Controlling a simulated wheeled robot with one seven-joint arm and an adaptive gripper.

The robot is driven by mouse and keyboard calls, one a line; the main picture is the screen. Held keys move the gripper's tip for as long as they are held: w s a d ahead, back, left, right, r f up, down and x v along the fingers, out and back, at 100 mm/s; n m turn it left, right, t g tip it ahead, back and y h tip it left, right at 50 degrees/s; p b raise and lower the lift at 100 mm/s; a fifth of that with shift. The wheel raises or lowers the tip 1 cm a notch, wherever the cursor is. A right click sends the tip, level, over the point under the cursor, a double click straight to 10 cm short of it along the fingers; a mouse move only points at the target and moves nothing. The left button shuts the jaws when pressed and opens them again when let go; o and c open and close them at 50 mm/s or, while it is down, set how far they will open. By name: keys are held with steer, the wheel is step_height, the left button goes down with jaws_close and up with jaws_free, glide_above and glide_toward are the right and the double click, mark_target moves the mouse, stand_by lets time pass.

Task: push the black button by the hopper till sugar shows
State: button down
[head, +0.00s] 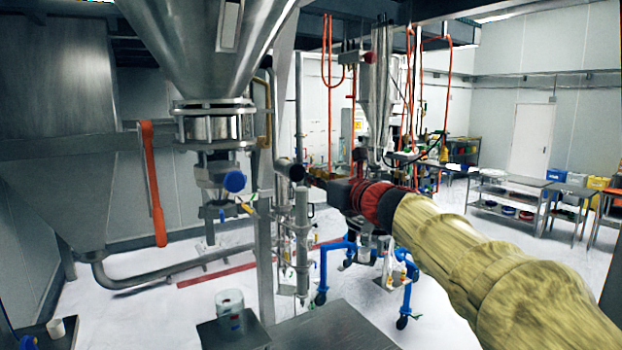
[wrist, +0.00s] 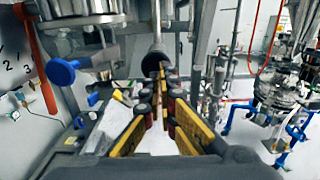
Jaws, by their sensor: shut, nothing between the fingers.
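The steel hopper (head: 205,45) hangs at the upper left of the head view. Its lower flange also shows in the wrist view (wrist: 88,8). The black button (head: 297,172) is a round dark cap on a short metal tube to the right of the hopper's outlet. In the wrist view the black button (wrist: 154,60) sits straight ahead of the fingertips. My gripper (head: 318,181) reaches in from the right, its fingers shut and empty. In the wrist view the tips of my gripper (wrist: 163,72) overlap the button's lower edge. I cannot tell whether they touch it.
A blue knob (head: 234,181) sits under the hopper outlet. An orange-red handle (head: 153,185) hangs to the left. A steel post (head: 264,250) stands below the button. A pale canister (head: 230,305) stands on a dark platform below. Blue-legged equipment (head: 322,272) stands behind.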

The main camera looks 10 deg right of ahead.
steer(key=v, duration=0.8)
steer(key=shift+s+b, duration=0.4)
steer(key=shift+d+r, duration=0.1)
steer(key=shift+d, duration=0.05)
stand_by(1.1)
